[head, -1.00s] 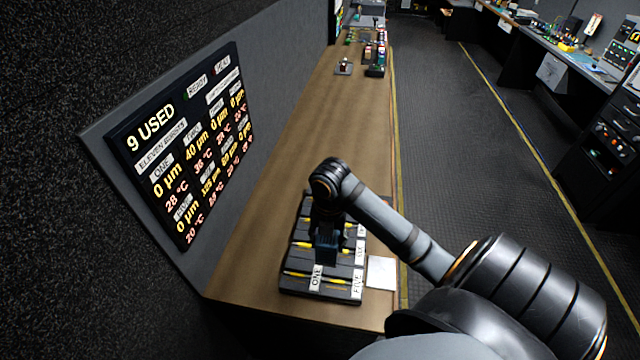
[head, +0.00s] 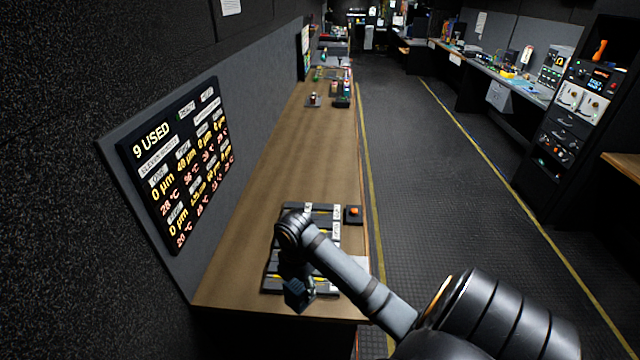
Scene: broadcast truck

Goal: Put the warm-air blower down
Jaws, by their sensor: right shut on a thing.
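The held thing looks clear of the bench top, but the gap is hard to judge. My left gripper is not in view.
The slotted rack (head: 322,222) lies under my right forearm. A small box with an orange top (head: 354,213) stands beside it. A display panel (head: 180,165) leans along the left wall. The bench's middle (head: 305,150) is clear; small devices (head: 342,92) stand farther back.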

